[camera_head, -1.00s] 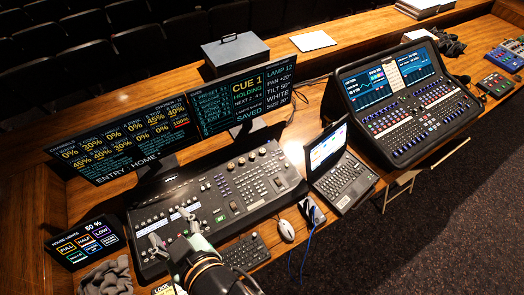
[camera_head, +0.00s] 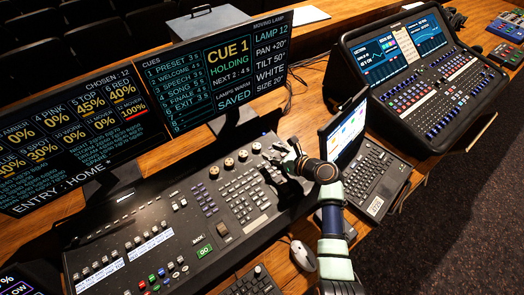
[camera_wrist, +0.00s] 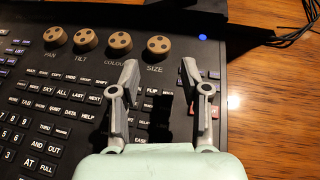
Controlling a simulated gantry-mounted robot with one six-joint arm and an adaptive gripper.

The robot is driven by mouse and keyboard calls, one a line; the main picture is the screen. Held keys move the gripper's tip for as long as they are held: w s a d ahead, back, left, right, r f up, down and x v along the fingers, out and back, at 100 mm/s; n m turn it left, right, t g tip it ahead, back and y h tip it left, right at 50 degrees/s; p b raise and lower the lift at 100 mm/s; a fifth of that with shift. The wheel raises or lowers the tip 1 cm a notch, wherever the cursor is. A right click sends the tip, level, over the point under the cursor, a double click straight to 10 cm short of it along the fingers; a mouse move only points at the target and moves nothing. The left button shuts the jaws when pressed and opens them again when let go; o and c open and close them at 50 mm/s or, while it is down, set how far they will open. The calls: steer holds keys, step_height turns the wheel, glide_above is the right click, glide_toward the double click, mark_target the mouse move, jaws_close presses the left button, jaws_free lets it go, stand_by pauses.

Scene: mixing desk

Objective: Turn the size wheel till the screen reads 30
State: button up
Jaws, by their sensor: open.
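The moving lamp screen (camera_head: 268,60) reads LAMP 12, PAN +20°, TILT 50°, WHITE, SIZE 20°. The size wheel (camera_wrist: 159,46) is a round tan knob with dark dimples, rightmost in a row of wheels on the lighting desk; its label SIZE is below it. It also shows in the head view (camera_head: 257,147). My gripper (camera_wrist: 160,76) is open and empty over the desk's right end. In the wrist view its fingertips lie just below the wheel, one to each side, not around it. I cannot tell their height above the desk.
The pan (camera_wrist: 55,36), tilt (camera_wrist: 86,39) and colour (camera_wrist: 119,43) wheels stand close on the left. Keys fill the desk below. A laptop (camera_head: 350,150) stands just right of my gripper, and a mouse (camera_head: 302,255) lies in front. Bare wood (camera_wrist: 270,90) is to the right.

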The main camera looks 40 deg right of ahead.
mark_target(257, 146)
steer(key=shift+d, duration=0.15)
steer(key=shift+w+f, duration=0.1)
steer(key=shift+f, duration=0.05)
steer(key=b+x, duration=0.1)
steer(key=x, duration=0.1)
steer(key=b+x, duration=0.1)
steer(key=x, duration=0.1)
steer(key=b+x, duration=0.1)
steer(key=x, duration=0.2)
steer(key=shift+a, duration=0.25)
steer(key=shift+w, duration=0.2)
jaws_close()
